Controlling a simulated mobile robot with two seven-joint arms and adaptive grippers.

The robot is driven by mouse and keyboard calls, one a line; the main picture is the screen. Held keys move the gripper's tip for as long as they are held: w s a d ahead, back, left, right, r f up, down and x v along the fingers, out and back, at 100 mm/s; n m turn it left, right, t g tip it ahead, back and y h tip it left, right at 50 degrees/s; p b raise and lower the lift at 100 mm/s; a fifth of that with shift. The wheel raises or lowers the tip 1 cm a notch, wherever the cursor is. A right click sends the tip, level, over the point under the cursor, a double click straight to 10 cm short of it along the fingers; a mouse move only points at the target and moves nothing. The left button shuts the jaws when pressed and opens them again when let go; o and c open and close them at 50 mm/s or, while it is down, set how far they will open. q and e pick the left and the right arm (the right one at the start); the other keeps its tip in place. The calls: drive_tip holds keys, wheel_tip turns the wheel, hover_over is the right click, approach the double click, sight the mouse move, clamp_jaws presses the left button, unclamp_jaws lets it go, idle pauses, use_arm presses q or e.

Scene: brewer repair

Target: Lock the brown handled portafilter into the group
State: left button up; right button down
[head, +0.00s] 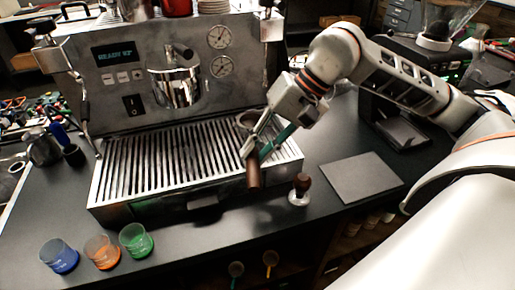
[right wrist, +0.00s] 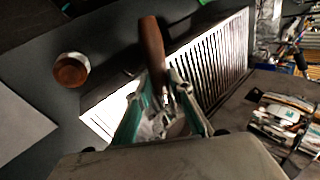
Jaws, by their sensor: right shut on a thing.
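The brown-handled portafilter's handle (head: 254,172) points down toward the front edge of the drip tray in the head view. Its metal basket (head: 248,120) shows behind my fingers. My right gripper (head: 258,150) is shut on the portafilter, over the right end of the slatted tray. In the right wrist view the brown handle (right wrist: 152,48) rises from between my fingers (right wrist: 163,100), and the metal head is partly hidden. The espresso machine's group (head: 176,84) is a shiny cylinder left of the gripper, apart from the portafilter. My left gripper is not in view.
The slatted drip tray (head: 150,166) lies below the group. A tamper (head: 300,188) stands right of it, beside a dark grey mat (head: 350,178). Blue (head: 59,257), orange (head: 102,252) and green (head: 136,241) cups stand at front left. A grinder (head: 425,60) stands at back right.

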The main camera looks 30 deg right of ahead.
drive_tip(key=shift+f+b, duration=0.35)
idle(0.4)
drive_tip(key=c, duration=1.7)
unclamp_jaws()
drive_tip(key=v, duration=1.2)
